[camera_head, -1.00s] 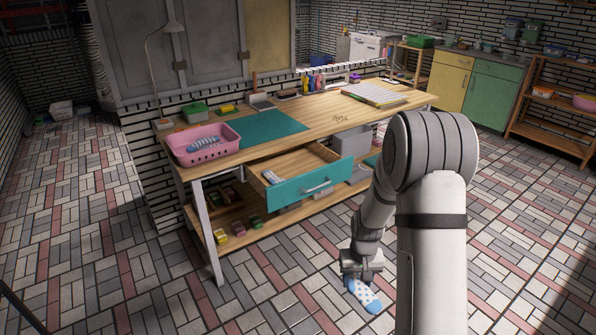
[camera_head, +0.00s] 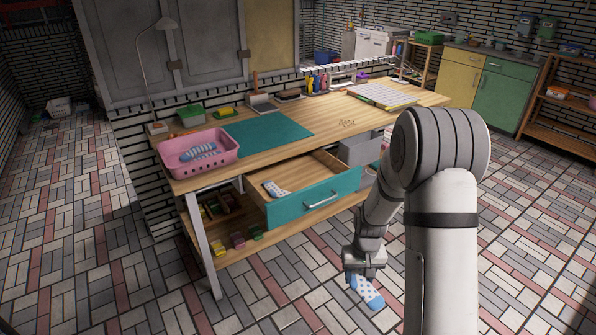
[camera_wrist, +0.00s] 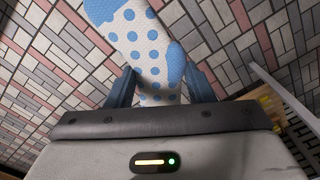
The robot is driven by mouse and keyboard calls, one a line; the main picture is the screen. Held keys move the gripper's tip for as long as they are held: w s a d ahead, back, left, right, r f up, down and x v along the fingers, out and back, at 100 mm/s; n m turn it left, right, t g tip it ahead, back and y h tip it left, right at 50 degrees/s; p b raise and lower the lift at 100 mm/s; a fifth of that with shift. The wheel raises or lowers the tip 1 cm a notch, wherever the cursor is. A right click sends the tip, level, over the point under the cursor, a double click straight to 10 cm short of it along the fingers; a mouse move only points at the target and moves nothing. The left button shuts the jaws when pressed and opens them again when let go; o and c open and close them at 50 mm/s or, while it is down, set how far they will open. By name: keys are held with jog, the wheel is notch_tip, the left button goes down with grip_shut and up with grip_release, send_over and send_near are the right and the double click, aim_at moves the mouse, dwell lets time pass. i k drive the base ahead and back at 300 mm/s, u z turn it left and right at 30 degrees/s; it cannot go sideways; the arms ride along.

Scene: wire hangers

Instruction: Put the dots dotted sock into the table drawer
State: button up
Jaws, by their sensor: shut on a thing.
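My gripper (camera_head: 364,277) is shut on a white sock with blue dots (camera_head: 367,292), which hangs below it over the floor, in front of the table. In the wrist view the dotted sock (camera_wrist: 148,45) sits between the two fingers (camera_wrist: 162,88), its blue toe or heel patches showing. The table drawer (camera_head: 315,200) has a teal front and stands pulled open. Another sock with dots (camera_head: 274,189) lies inside it at the left. The held sock is to the right of and nearer than the drawer front.
A pink basket (camera_head: 196,170) with striped blue socks stands on the table's left end. A teal mat (camera_head: 268,134) lies beside it. Small coloured boxes sit on the low shelf (camera_head: 270,236). A table leg (camera_head: 204,245) stands at the left front. The floor in front is clear.

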aim_at(315, 181)
jog(key=i, duration=1.25)
